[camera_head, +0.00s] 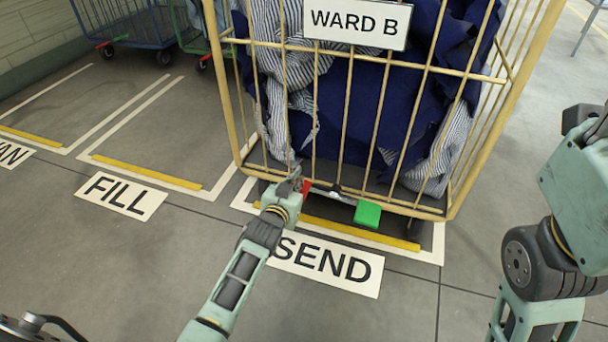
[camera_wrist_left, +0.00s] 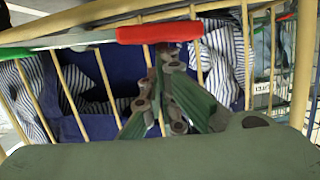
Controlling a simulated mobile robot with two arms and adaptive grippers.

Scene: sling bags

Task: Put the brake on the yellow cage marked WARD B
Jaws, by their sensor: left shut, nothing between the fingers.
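The yellow cage (camera_head: 236,120) with the WARD B sign (camera_head: 357,22) stands upright at the SEND bay, full of blue and striped cloth. Low on its near side is a bar with a red pedal (camera_head: 306,188) at the left and a green pedal (camera_head: 367,213) at the right. My left gripper (camera_head: 295,180) is shut and empty, right beside the red pedal. In the left wrist view the red pedal (camera_wrist_left: 160,32) is just beyond the fingers (camera_wrist_left: 162,75); I cannot tell whether they touch. My right arm shows at the right, but its gripper is out of view.
A floor plate reading SEND (camera_head: 330,267) and a yellow floor strip (camera_head: 345,229) lie in front of the cage. The FILL bay, with its plate (camera_head: 121,197), is empty to the left. A blue cage (camera_head: 120,43) and a green cage (camera_head: 190,40) stand behind it.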

